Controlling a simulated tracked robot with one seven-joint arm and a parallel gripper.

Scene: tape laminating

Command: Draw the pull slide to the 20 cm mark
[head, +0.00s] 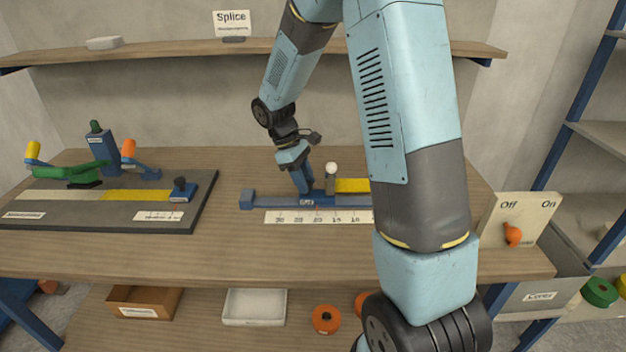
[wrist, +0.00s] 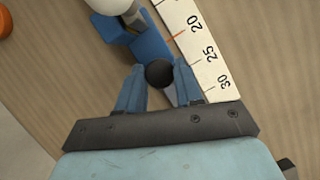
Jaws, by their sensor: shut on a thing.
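The blue pull slide (head: 307,202) sits on a long blue rail in the head view, behind a white ruler (head: 285,217) marked 30 to 10 from left to right. In the wrist view my gripper (wrist: 159,70) is shut on the slide's dark round knob (wrist: 160,75). My gripper (head: 304,188) reaches down from above in the head view. The blue slide body (wrist: 152,44) lies beside the ruler (wrist: 207,62) near the 20 and 25 figures. The slide's exact reading edge cannot be told.
A white ball knob (head: 331,168) on a post and yellow tape (head: 352,186) are close to the right of my gripper. A grey board (head: 205,190) with green and blue parts lies left. An Off/On panel (head: 530,215) stands right. My arm hides the bench between.

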